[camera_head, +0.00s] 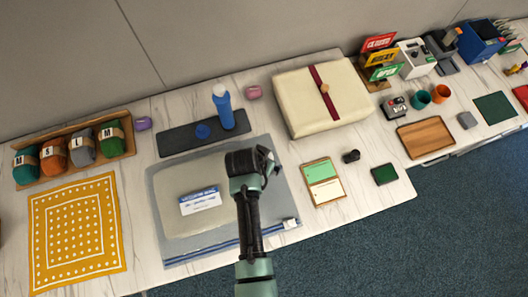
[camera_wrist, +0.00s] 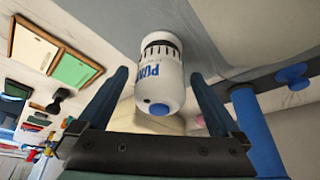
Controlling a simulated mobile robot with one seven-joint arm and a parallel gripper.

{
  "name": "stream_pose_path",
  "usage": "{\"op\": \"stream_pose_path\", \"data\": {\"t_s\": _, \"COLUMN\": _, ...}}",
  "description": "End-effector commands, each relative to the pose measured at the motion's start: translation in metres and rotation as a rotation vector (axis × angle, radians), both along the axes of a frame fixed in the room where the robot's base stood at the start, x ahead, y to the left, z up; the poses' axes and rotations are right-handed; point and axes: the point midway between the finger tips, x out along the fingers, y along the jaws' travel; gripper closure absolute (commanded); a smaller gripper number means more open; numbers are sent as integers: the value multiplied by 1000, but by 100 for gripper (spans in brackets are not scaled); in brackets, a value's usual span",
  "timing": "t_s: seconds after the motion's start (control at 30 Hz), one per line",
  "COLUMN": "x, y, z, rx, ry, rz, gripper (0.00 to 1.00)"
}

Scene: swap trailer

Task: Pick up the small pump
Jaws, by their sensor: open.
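The small pump (camera_wrist: 161,72) is a white cylinder with blue "PUMP" lettering, a dark ribbed band and a blue round spot on its near end. In the wrist view it sits between the two fingers of my gripper (camera_wrist: 158,78), with gaps visible at its sides. My gripper is open. In the head view my gripper (camera_head: 266,160) is over the upper right part of a grey flat bag (camera_head: 165,205) with a white label (camera_head: 200,201). I cannot make out the pump there; my gripper seems to hide it.
A blue bottle (camera_head: 222,108) and blue cap (camera_head: 203,131) are on a dark mat (camera_head: 172,142) behind the bag. A cream box (camera_head: 295,92) stands behind right. A green-and-cream card board (camera_head: 323,182) and small black object (camera_head: 351,156) lie right. The table's front edge is near.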

Motion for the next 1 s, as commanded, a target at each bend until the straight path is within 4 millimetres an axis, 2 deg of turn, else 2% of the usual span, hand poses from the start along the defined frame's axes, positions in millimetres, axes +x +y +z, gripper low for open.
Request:
{"op": "stream_pose_path", "data": {"t_s": 0.13, "x": 0, "y": 0, "z": 0, "rx": 0, "ry": 0, "rz": 0, "gripper": 0}}
{"op": "stream_pose_path", "data": {"t_s": 0.17, "x": 0, "y": 0, "z": 0, "rx": 0, "ry": 0, "rz": 0, "gripper": 4}}
{"op": "stream_pose_path", "data": {"t_s": 0.7, "x": 0, "y": 0, "z": 0, "rx": 0, "ry": 0, "rz": 1, "gripper": 100}}
{"op": "stream_pose_path", "data": {"t_s": 1.0, "x": 1, "y": 0, "z": 2, "rx": 0, "ry": -2, "rz": 0, "gripper": 100}}
